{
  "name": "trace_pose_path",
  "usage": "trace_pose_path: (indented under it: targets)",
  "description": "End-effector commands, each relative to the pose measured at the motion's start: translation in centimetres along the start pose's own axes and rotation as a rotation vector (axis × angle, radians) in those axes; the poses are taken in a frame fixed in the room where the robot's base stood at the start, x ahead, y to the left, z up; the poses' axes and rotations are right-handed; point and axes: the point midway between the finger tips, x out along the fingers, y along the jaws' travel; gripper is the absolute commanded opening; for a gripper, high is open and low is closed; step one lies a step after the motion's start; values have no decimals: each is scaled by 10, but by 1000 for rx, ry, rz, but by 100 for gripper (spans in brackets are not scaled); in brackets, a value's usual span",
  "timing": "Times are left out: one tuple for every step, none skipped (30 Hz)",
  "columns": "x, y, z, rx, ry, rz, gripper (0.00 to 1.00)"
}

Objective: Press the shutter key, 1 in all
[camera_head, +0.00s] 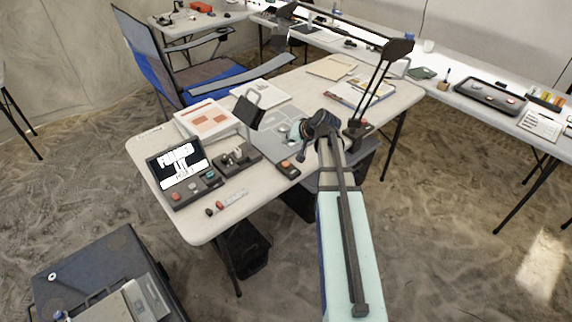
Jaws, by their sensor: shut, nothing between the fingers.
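A dark console with a lit screen (181,163) stands at the left end of the white table. The white screen text seems to read "FRAMED" and "LIT", with a smaller line below. The console's key panel has a red key (176,196) at its left, a teal key (210,174) to the right, and other small controls. Which one is the shutter key I cannot read. My gripper (297,131) is over the grey mat in the middle of the table, right of the console and apart from it. It is shut and empty; its fingertips are small and partly hidden by the wrist.
A grey mat (275,147) lies under my gripper, with a small dark box with an orange button (289,169) at its front edge. A black desk lamp (398,48) rises right of my arm. A white box (207,119) stands behind the console. Small loose pieces lie at the front edge.

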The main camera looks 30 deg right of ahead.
Motion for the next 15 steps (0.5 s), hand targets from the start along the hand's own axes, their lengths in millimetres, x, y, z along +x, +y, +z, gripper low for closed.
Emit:
trace_pose_path:
  targets:
    - [4, 2, 3, 0, 0, 0, 0]
    - [5, 4, 4, 0, 0, 0, 0]
    - [7, 5, 6, 1, 0, 0, 0]
    - [9, 7, 7, 1, 0, 0, 0]
    - [12, 8, 8, 1, 0, 0, 0]
    - [15, 11, 11, 1, 0, 0, 0]
    - [17, 13, 13, 1, 0, 0, 0]
    - [20, 15, 15, 1, -1, 1, 0]
    - [24, 17, 18, 0, -1, 1, 0]
    - [26, 19, 20, 0, -1, 1, 0]
    - [29, 21, 22, 0, -2, 1, 0]
    - [33, 24, 24, 0, -2, 1, 0]
    - [36, 26, 26, 0, -1, 1, 0]
    - [38, 28, 28, 0, -1, 1, 0]
    - [42, 30, 31, 0, -1, 1, 0]
